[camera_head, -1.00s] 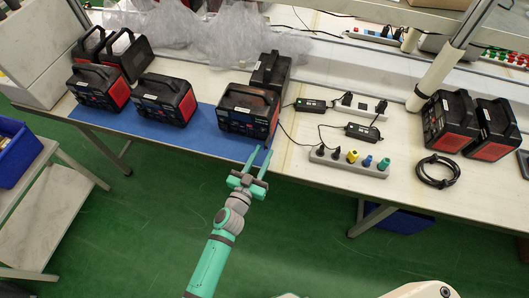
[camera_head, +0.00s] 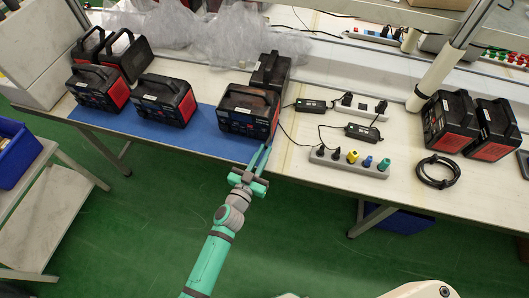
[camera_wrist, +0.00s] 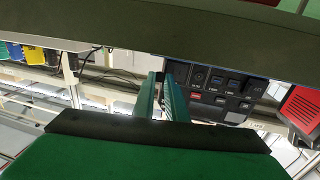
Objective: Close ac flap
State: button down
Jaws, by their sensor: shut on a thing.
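The black and red power station (camera_head: 247,113) stands at the front edge of the blue mat, its front panel toward me. In the wrist view its panel (camera_wrist: 215,88) shows a round socket and several ports. My gripper (camera_head: 264,150) is at the lower right of its front, with the fingers close together. In the wrist view my gripper (camera_wrist: 161,76) has its fingertips at the panel's left edge. It is shut on a thin part there, which seems to be the ac flap; the fingers hide it, and its angle cannot be told.
Several other power stations (camera_head: 165,100) stand on the table. To the right are a grey power strip (camera_head: 345,165) with coloured plugs, black adapters (camera_head: 362,132) and a coiled cable (camera_head: 437,171). The floor in front of the table is clear.

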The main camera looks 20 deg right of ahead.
jog(key=shift+w+m+g+h, duration=0.1)
jog(key=shift+m+g+h, duration=0.3)
jog(key=shift+g+h, duration=0.1)
jog(key=w+a+m+g+h, duration=0.1)
jog(key=g, duration=0.1)
jog(key=w+a+m+g+h, duration=0.1)
jog(key=m+g+h, duration=0.1)
jog(key=shift+a+f, duration=0.1)
jog(key=shift+a, duration=0.05)
jog(key=m+g, duration=0.1)
jog(key=g, duration=0.1)
jog(key=w+m+g+h, duration=0.1)
jog(key=shift+a+m+g, duration=0.2)
jog(key=shift+m+g, duration=0.2)
jog(key=shift+w+a+m+g+h, duration=0.15)
jog(key=shift+w+m+g, duration=0.2)
jog(key=shift+m+g, duration=0.45)
jog(key=shift+w+d+m+g+h, duration=0.1)
jog(key=shift+w+m+g, duration=0.25)
jog(key=shift+g, duration=0.7)
jog(key=shift+w+a+m+g+h, duration=0.15)
jog(key=shift+w+m+g, duration=0.15)
jog(key=shift+m+g, duration=0.5)
jog(key=shift+d+g, duration=0.1)
jog(key=shift+g, duration=0.35)
jog(key=c, duration=1.8)
grip_release()
jog(key=shift+c, duration=0.2)
jog(key=shift+w, duration=0.1)
